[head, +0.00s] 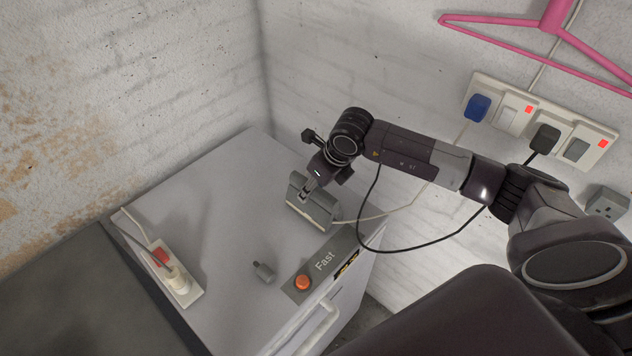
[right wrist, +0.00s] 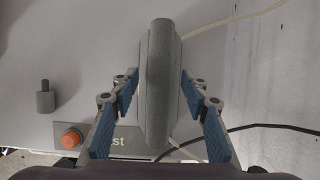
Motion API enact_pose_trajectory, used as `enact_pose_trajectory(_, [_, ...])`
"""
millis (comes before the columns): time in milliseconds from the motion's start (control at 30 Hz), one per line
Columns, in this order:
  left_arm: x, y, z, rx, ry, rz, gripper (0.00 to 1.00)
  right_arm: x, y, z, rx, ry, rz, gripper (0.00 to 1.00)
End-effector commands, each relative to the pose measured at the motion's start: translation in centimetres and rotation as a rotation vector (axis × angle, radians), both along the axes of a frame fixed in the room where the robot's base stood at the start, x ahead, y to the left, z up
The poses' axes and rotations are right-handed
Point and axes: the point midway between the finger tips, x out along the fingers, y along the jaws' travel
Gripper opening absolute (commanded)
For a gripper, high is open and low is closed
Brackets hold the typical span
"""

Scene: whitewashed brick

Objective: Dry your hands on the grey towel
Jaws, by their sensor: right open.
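No cloth that I can clearly call a grey towel shows in either view. A thick grey slab-like thing (head: 314,212) with rounded edges stands on the pale cabinet top (head: 225,215), near its right edge. I cannot tell whether it is the towel. My right gripper (head: 307,190) is over it, pointing down. In the right wrist view the grey slab (right wrist: 158,85) stands between the blue-padded fingers of my right gripper (right wrist: 158,92). My left gripper is not in view.
A small grey knob (head: 263,271) and an orange button (head: 303,283) lie toward the cabinet's front. A power strip (head: 176,280) lies at its left edge. Cables run from wall sockets (head: 540,120) behind my right arm. A pink hanger (head: 553,20) hangs above.

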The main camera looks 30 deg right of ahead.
Motion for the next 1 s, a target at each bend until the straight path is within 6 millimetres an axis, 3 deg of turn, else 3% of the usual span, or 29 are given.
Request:
enact_pose_trajectory(167, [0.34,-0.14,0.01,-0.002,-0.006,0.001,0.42,0.00,0.00,-0.02,0.000,0.000,0.000,0.42])
enact_pose_trajectory(533, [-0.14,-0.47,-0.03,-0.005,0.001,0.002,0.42,0.01,-0.01,0.03,0.000,-0.001,0.000,0.01])
enact_pose_trajectory(1000, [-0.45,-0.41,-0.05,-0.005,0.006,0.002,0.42,0.05,0.00,0.10,0.001,-0.002,0.000,0.00])
